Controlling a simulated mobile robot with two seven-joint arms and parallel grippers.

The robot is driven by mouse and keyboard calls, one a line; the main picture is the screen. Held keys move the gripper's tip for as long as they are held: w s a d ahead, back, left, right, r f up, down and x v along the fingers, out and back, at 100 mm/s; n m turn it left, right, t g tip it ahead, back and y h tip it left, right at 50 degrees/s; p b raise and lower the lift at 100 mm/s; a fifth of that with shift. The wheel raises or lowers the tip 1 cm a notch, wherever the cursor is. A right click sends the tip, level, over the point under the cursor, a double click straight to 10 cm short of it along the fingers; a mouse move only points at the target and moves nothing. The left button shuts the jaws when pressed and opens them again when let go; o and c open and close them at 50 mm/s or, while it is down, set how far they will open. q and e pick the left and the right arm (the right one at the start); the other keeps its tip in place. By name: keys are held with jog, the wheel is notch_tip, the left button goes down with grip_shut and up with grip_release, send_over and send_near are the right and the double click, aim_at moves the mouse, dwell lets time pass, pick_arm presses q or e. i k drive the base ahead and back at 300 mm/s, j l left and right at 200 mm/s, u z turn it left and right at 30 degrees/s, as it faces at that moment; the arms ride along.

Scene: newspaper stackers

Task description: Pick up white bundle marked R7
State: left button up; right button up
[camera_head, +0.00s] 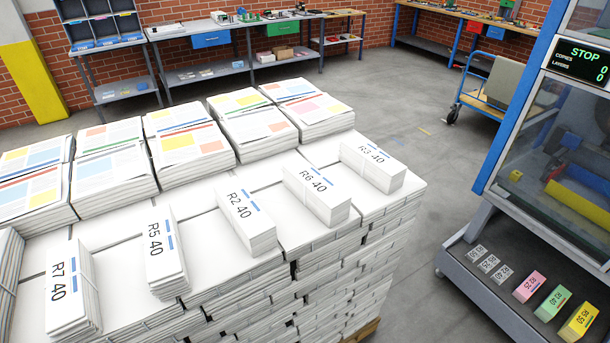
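The white bundle marked R7 40 (72,290) lies on top of the large newspaper stack at the front left. Its label faces up, with a blue stripe beside it, and its right side and near end show. Similar white bundles lie to its right: R5 40 (164,252), R2 40 (246,218), R6 40 (317,193) and R3 40 (372,164). They are apart from one another. Neither of my grippers shows in the head view.
The stack (340,270) on a wooden pallet carries printed newspaper piles (188,138) behind the bundles. At right a blue-framed machine (545,130) has a dark shelf (470,262) with small coloured blocks (530,286). Grey floor (440,170) is open between them. Workbenches (235,25) line the brick wall.

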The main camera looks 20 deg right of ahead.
aim_at(72, 314)
jog(key=u, duration=1.25)
